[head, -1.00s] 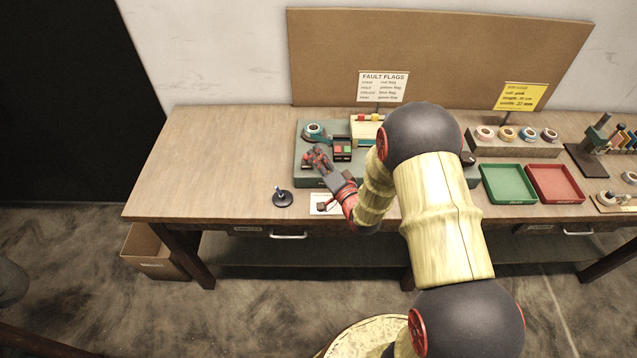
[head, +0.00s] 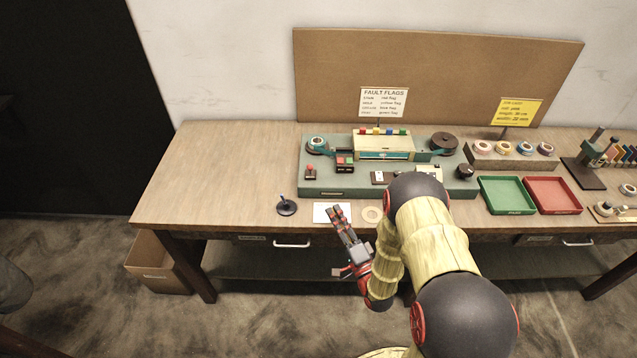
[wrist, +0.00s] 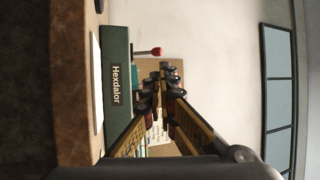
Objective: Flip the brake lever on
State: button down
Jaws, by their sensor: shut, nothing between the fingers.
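The tape-winding machine (head: 340,188) is a grey-green base on the bench, with a tape reel at each end. A small lever with a red knob (head: 310,170) stands at its front left; I take this for the brake lever, though no label on it is legible. The wrist view, turned sideways, shows a red knob on a thin rod (wrist: 156,51) beside the "Hexdalor" plate (wrist: 115,84). My gripper (head: 338,212) is shut and empty at the bench's front edge, in front of the machine and apart from the lever. It also shows in the wrist view (wrist: 168,72).
Green (head: 507,196) and red (head: 553,195) trays stand to the right. The bench's left part is clear.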

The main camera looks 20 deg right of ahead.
aim_at(311, 168)
jog(key=b+x, duration=0.2)
jog(key=x, duration=1.2)
jog(key=shift+r, duration=0.15)
jog(key=shift+w+r+g+p, duration=0.1)
jog(key=shift+r+g+p, duration=0.15)
jog(key=shift+p, duration=0.3)
